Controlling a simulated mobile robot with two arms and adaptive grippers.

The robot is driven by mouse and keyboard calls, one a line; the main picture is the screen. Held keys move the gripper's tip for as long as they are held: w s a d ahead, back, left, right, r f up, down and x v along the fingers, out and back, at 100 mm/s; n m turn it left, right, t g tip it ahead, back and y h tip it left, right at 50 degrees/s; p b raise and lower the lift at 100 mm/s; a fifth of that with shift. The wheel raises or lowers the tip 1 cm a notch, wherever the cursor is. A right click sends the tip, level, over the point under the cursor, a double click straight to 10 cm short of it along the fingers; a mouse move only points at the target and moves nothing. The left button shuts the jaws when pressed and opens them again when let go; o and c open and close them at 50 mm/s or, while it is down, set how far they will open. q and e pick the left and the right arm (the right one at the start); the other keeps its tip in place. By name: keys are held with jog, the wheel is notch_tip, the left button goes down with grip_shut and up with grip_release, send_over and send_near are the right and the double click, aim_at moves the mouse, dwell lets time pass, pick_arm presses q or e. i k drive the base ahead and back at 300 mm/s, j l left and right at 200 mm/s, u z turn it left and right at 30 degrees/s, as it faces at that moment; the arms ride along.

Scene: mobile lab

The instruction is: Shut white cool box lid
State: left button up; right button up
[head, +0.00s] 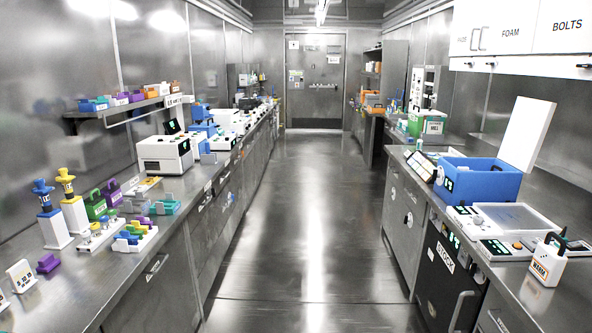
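A blue cool box (482,187) stands on the right counter. Its white lid (527,134) is up, standing nearly upright and leaning slightly back along the box's right side, so the box is open at the top. The inside of the box is mostly hidden from this angle. Neither of my grippers shows in the head view.
A white device with a flat panel (515,218) and a small white handled container (548,262) stand in front of the box. A tilted tablet (421,166) is at its left. White wall cabinets (525,35) hang above the lid. The aisle floor (310,220) is clear.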

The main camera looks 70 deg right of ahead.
aim_at(530, 120)
jog(key=z, duration=3.5)
jog(key=i+j+z, duration=0.1)
jog(key=i+j, duration=0.2)
jog(key=j, duration=0.15)
